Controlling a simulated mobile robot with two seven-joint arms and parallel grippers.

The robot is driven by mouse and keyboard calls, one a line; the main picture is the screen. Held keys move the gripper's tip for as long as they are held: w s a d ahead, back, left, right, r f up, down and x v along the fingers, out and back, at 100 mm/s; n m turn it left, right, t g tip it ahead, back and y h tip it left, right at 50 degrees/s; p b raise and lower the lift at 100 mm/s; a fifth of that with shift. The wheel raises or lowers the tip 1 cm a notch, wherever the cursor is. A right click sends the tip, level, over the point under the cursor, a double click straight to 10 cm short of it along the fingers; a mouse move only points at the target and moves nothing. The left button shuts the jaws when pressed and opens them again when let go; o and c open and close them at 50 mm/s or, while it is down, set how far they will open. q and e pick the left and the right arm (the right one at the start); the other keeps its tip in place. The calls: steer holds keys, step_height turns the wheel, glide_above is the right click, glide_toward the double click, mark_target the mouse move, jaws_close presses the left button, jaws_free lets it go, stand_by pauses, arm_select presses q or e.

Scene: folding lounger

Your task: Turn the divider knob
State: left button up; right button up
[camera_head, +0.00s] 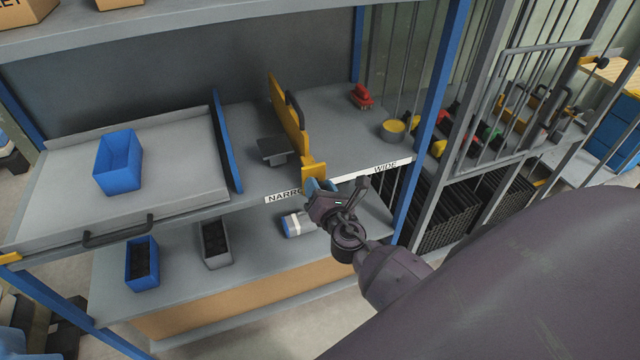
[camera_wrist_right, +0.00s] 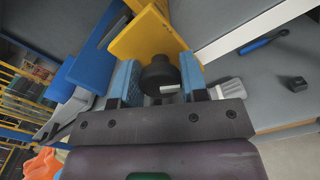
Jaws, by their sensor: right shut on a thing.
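The yellow divider (camera_head: 288,115) stands on the shelf, with its yellow front plate (camera_head: 314,172) at the front edge between the NARROW label (camera_head: 283,197) and the WIDE label (camera_head: 385,168). In the right wrist view, the black divider knob (camera_wrist_right: 157,72) sits in front of the yellow plate (camera_wrist_right: 148,38), with a small white mark on it. My right gripper (camera_head: 318,188) is at the front plate, its blue fingers on either side of the knob and shut on it. The gripper hides the knob in the head view. My left gripper is not in view.
A blue panel (camera_head: 227,140) and a grey block (camera_head: 272,150) stand left of the divider. A blue bin (camera_head: 118,165) sits farther left. A blue post (camera_head: 440,85) stands to the right.

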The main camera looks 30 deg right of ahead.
steer(key=shift+n+p, duration=0.65)
steer(key=shift+n, duration=0.85)
steer(key=o, duration=0.9)
steer(key=b+v, duration=0.1)
steer(key=v, duration=1)
steer(key=shift+b, duration=0.3)
steer(key=shift+w, duration=0.1)
